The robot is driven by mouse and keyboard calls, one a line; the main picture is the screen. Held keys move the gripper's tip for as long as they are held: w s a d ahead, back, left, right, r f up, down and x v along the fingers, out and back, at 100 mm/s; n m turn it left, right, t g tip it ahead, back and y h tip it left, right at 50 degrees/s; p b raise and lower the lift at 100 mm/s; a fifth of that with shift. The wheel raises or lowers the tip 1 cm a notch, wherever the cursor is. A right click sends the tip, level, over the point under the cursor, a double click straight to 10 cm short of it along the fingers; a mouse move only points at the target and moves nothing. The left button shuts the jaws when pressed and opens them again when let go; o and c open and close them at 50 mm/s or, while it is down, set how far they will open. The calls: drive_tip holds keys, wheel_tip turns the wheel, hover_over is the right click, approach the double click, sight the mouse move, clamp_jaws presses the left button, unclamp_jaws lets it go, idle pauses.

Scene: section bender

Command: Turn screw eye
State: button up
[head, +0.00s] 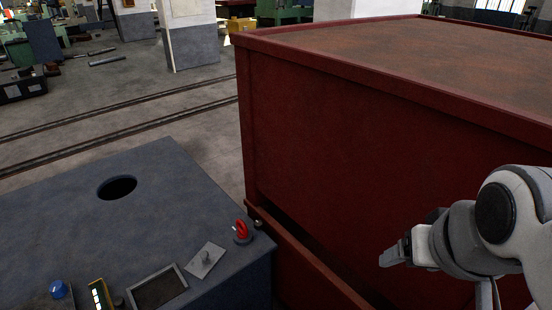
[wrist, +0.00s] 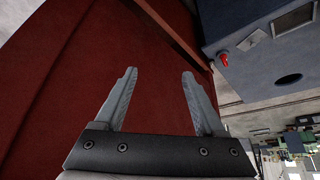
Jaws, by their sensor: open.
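A small upright red part on a dark round base (head: 242,231) stands at the right corner of the blue-grey machine top. It may be the screw eye, but its shape is too small to be sure. It also shows as a red spot in the wrist view (wrist: 223,60), right of my fingers. My gripper (head: 388,257) is to the right in the head view, in front of the red cabinet and well apart from the red part. In the wrist view its two fingers (wrist: 158,74) are spread and empty.
The blue-grey machine top (head: 60,225) has a round hole (head: 117,187), a plate with a knob (head: 206,259), a dark panel (head: 158,287) and a blue button (head: 58,289). A large red cabinet (head: 340,170) stands close beside it. Floor with rails lies behind.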

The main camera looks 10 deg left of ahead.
drive_tip(key=shift+c, duration=1.3)
drive_tip(key=shift+w+a+r, duration=0.1)
drive_tip(key=shift+w+a, duration=0.1)
drive_tip(key=shift+w, duration=0.1)
drive_tip(key=shift+c, duration=0.5)
drive_tip(key=m+g+y+b, duration=0.3)
drive_tip(key=m+b, duration=0.1)
drive_tip(key=m, duration=2.2)
hover_over(242, 221)
drive_tip(key=s+d, duration=0.4)
drive_tip(key=d, duration=0.1)
wheel_tip(242, 221, down, 22)
drive_tip(key=x, duration=0.5)
drive_tip(key=b+x, duration=0.1)
drive_tip(key=x, duration=1.1)
drive_tip(key=shift+w+a+b, duration=0.15)
drive_tip(key=shift+a+b, duration=0.25)
drive_tip(key=shift+a, duration=0.05)
